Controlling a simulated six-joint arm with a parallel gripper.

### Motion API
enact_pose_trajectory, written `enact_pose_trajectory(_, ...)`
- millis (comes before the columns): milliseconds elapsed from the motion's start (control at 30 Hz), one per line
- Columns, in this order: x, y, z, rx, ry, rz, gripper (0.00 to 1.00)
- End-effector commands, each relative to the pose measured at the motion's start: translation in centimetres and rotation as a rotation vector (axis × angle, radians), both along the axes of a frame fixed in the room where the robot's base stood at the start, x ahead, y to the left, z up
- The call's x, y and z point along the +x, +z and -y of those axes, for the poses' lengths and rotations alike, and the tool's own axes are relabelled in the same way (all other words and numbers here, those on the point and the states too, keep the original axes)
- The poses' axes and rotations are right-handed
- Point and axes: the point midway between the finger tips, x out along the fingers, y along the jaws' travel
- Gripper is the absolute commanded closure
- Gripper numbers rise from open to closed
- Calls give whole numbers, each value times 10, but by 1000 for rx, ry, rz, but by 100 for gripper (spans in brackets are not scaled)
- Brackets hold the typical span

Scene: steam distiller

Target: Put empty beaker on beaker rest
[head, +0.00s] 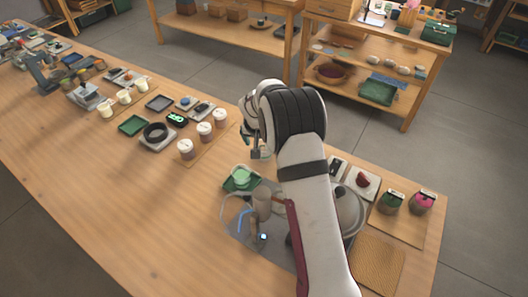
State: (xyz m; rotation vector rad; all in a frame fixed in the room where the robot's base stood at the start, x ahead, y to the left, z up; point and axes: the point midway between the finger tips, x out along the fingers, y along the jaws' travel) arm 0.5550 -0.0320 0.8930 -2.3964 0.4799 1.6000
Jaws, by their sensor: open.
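My gripper (259,152) hangs over the wooden table, above and just right of a small green stand or pad (240,180). Its fingers are small in the head view and look empty. A paler green shape sits on the pad, but I cannot tell whether it is a beaker. The distiller parts stand in front of it: a beige cylinder (263,203), clear tubing, a blue piece (243,219) and a metal pot (349,211) partly hidden by my arm. I cannot clearly identify the empty beaker or the beaker rest.
Several white-lidded jars (204,131) stand left of my gripper, near a black ring (155,132) and a dark green tray (132,125). Two jars (391,201) stand at the right on a board. A woven mat (378,264) lies front right. The table's left front is clear.

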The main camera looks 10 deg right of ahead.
Motion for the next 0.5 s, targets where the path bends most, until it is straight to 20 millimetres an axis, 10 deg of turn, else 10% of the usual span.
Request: enact_pose_trajectory(500, 18, -50, 11, -1, 2, 0, 3)
